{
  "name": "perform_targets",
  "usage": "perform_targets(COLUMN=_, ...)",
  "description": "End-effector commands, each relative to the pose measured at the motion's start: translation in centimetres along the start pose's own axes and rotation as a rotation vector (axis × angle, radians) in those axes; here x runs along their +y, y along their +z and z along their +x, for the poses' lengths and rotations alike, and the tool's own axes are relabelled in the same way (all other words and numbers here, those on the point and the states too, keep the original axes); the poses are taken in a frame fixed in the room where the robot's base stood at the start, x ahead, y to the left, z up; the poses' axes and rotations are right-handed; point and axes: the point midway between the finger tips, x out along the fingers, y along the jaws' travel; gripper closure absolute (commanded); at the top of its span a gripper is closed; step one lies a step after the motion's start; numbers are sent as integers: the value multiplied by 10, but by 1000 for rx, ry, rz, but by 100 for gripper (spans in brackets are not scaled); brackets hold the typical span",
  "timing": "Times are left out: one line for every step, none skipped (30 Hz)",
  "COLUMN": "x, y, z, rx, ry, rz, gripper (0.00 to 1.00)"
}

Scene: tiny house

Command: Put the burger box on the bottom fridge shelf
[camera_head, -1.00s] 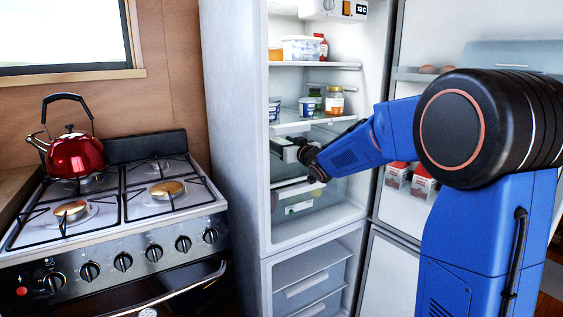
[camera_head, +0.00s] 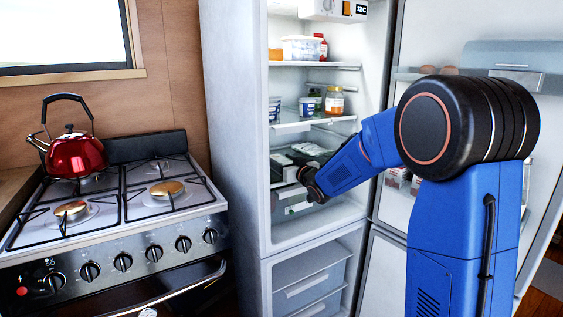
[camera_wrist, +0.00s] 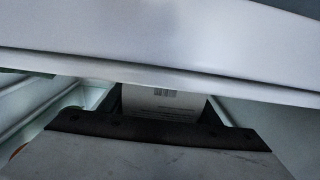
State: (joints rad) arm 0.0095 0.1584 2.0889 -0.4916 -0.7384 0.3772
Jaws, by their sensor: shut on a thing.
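My gripper (camera_head: 310,184) is inside the open fridge (camera_head: 234,150), low in the main compartment, below the middle shelf (camera_head: 312,122). Its fingertips are hidden in the head view. In the wrist view a white panel with a barcode and small print (camera_wrist: 163,103) shows just beyond a dark strip. It seems to be part of the burger box held in my gripper, but most of it is hidden. A pale shelf edge (camera_wrist: 150,68) crosses close above. The bottom shelf (camera_head: 318,227) is partly covered by a clear bin (camera_head: 292,203) below my gripper.
Flat pale packs (camera_head: 283,160) lie left of my gripper. Jars and tubs (camera_head: 334,100) stand on the middle shelf. The open fridge door (camera_head: 455,45) is at the right, behind my arm. A stove (camera_head: 120,220) with a red kettle (camera_head: 76,154) stands at the left.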

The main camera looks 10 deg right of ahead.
Motion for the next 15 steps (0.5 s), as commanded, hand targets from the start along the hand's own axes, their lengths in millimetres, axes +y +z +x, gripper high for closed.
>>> perform_targets(x=0, y=1, z=0, rx=0, ry=0, rz=0, gripper=72)
perform_targets(x=0, y=2, z=0, rx=0, ry=0, rz=0, gripper=72)
perform_targets(x=0, y=2, z=0, rx=0, ry=0, rz=0, gripper=37)
perform_targets(x=0, y=2, z=0, rx=0, ry=0, rz=0, gripper=30)
perform_targets(x=0, y=2, z=0, rx=0, ry=0, rz=0, gripper=25)
perform_targets(x=0, y=2, z=0, rx=0, ry=0, rz=0, gripper=25)
perform_targets(x=0, y=2, z=0, rx=0, ry=0, rz=0, gripper=25)
perform_targets(x=0, y=2, z=0, rx=0, ry=0, rz=0, gripper=25)
perform_targets(x=0, y=2, z=0, rx=0, ry=0, rz=0, gripper=25)
perform_targets(x=0, y=2, z=0, rx=0, ry=0, rz=0, gripper=25)
perform_targets(x=0, y=2, z=0, rx=0, ry=0, rz=0, gripper=25)
perform_targets(x=0, y=2, z=0, rx=0, ry=0, rz=0, gripper=25)
perform_targets(x=0, y=1, z=0, rx=0, ry=0, rz=0, gripper=25)
perform_targets(x=0, y=1, z=0, rx=0, ry=0, rz=0, gripper=25)
perform_targets(x=0, y=-1, z=0, rx=1, ry=0, rz=0, gripper=25)
